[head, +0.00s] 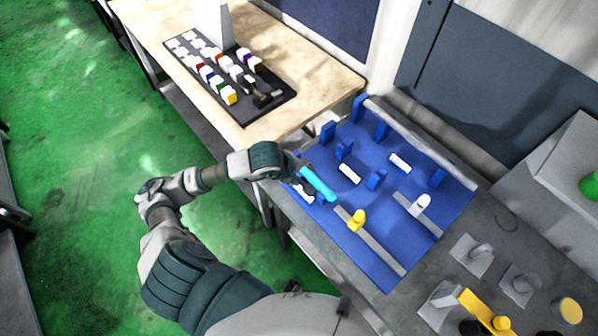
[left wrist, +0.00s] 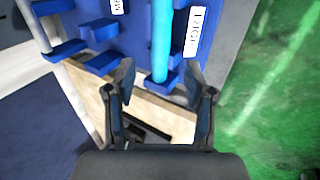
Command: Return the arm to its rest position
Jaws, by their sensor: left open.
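My left arm (head: 213,178) reaches from the bottom of the head view to the left edge of the blue panel (head: 380,205). My left gripper (head: 300,174) is at that edge, close to a cyan cylinder (head: 318,184). In the left wrist view the open fingers (left wrist: 161,72) show with the cyan cylinder (left wrist: 162,38) beyond them. Its near end appears in the gap between the fingertips, and nothing shows gripped. The cylinder lies along blue holders at the panel. My right gripper is not in view.
Blue brackets, white labels and a yellow knob (head: 357,219) stand on the panel. A wooden table (head: 270,113) with a black tray (head: 283,103) of small coloured parts is behind. Grey machine parts are at the right. Green floor (head: 75,140) lies open at the left.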

